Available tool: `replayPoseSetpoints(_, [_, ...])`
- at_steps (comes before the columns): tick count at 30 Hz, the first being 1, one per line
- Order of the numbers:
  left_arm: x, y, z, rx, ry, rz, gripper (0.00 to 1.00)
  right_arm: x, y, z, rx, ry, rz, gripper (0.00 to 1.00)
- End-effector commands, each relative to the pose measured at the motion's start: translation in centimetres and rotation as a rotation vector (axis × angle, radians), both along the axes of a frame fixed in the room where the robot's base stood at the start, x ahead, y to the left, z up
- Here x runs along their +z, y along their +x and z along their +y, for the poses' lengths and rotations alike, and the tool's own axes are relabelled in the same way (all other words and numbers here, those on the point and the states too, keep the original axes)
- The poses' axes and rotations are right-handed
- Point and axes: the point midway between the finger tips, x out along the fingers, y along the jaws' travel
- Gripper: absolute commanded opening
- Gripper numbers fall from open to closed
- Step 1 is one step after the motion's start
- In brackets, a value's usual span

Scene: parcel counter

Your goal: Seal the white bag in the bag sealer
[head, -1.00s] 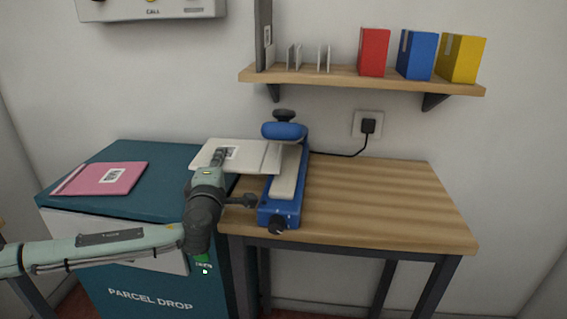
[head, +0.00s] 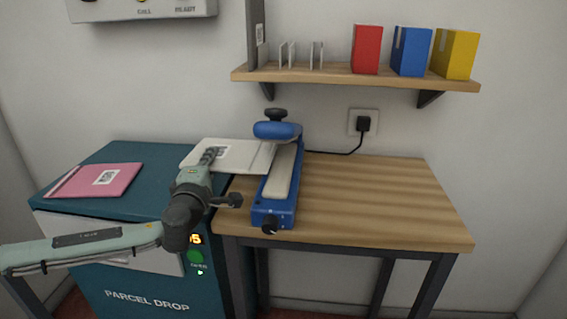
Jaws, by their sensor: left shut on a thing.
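My left gripper (head: 209,155) is shut on the bag's left part; the wrist hides the area in front. My right gripper is not in view.
A pink parcel bag (head: 96,180) lies on the teal parcel drop cabinet (head: 140,206). The table (head: 375,205) is clear right of the sealer. A shelf (head: 355,77) with red, blue and yellow boxes hangs above. A cord runs to the wall socket (head: 363,122).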

Motion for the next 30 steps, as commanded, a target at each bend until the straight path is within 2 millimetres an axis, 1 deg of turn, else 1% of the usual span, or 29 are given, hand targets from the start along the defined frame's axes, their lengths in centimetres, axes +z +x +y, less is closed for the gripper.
replayPoseSetpoints(1, [0.1, 0.1, 0.5, 0.003, 0.001, -0.001, 0.0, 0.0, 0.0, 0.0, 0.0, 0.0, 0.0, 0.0])
replayPoseSetpoints(6, [0.2, 0.4, 1.6, 0.006, 0.001, -0.003, 0.0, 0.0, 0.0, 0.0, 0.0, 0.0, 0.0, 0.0])
replayPoseSetpoints(18, [0.2, 0.9, 4.0, 0.009, 0.001, -0.005, 0.0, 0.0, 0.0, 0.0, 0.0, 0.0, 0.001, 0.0])
replayPoseSetpoints(23, [0.2, 1.0, 4.4, 0.008, 0.001, -0.004, 0.0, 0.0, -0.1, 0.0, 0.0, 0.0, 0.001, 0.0])
replayPoseSetpoints(30, [0.2, 1.0, 4.5, 0.008, 0.002, -0.004, 0.0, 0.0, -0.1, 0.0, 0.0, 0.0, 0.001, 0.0])
